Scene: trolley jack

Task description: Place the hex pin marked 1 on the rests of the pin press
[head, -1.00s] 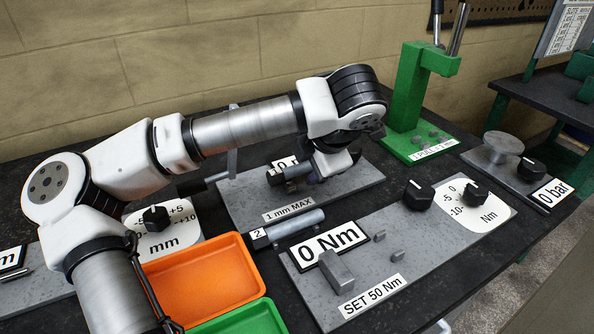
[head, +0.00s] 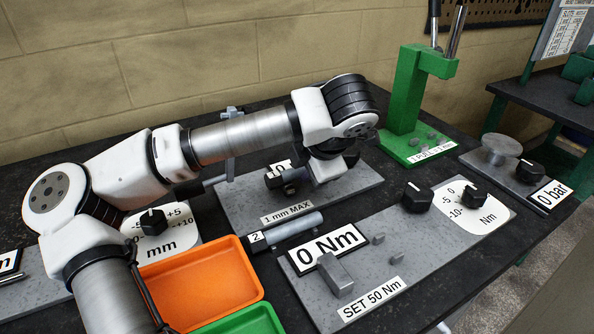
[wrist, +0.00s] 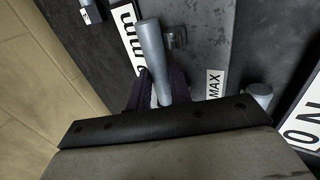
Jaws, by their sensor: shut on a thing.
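My gripper (head: 298,180) is low over the grey plate labelled "1 mm MAX" (head: 350,187). Its dark fingers are shut on a grey rod-shaped pin (wrist: 152,45), which sticks out between them in the wrist view. No number shows on this pin, and the wrist hides much of it in the head view. I cannot tell whether it touches the plate. The green press (head: 405,92), apparently the pin press, stands to the right and behind, with small grey rests (head: 415,141) on its base. My gripper is well apart from it.
A pin marked 2 (head: 295,226) lies in front of the plate. An orange tray (head: 238,243) and a green tray (head: 262,316) are nearer. The "SET 50 Nm" plate (head: 405,265) carries blocks and knobs. An upright grey stand (head: 232,115) is behind the gripper.

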